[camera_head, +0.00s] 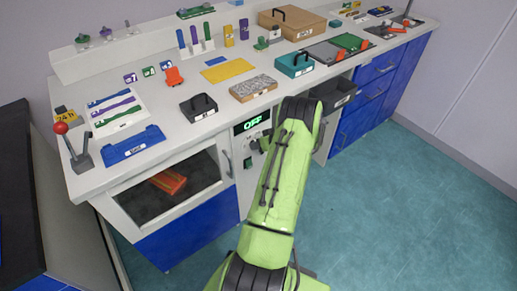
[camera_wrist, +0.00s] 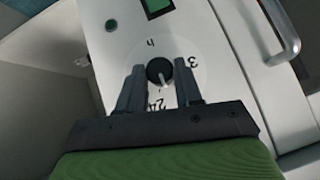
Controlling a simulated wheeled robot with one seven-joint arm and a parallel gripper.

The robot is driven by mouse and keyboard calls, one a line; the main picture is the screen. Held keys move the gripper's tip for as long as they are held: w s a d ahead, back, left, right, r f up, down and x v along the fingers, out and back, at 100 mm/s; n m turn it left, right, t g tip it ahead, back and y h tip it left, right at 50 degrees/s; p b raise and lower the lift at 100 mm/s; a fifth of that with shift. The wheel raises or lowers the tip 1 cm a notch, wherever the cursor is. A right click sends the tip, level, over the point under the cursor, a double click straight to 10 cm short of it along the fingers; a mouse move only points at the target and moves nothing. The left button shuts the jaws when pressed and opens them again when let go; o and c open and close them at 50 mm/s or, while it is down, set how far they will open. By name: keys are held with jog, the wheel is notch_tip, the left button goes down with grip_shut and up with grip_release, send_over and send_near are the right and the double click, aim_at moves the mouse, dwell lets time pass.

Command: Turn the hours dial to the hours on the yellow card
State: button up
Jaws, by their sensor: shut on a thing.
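The hours dial (camera_wrist: 158,70) is a dark round knob on a white panel, marked "h" above it, "3" to its right and "24" below it in the wrist view. Its white mark points down and slightly right, on the side of the 24. My gripper (camera_wrist: 161,77) is shut on the dial, one dark finger on each side. In the head view my green arm hides the gripper and most of the dial area. The yellow card (camera_head: 66,114) stands at the left end of the counter and reads "24 h".
A green display (camera_head: 252,124) reads OFF on the panel. A dark open drawer (camera_head: 334,94) juts out to the right. The floor in front is clear.

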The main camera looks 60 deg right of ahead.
jog(key=shift+s+d+f+m+t+y+b, duration=0.1)
jog(key=shift+d+f+m+t+y+b, duration=0.1)
jog(key=shift+m+t+y+b, duration=0.55)
jog(key=shift+s+d+f+m+t+y+b, duration=0.15)
jog(key=shift+m+t+y+b, duration=0.35)
jog(key=shift+y+b, duration=0.45)
jog(key=shift+r, duration=0.1)
jog(key=o, duration=1)
jog(key=shift+w, duration=0.1)
jog(key=shift+o, duration=0.2)
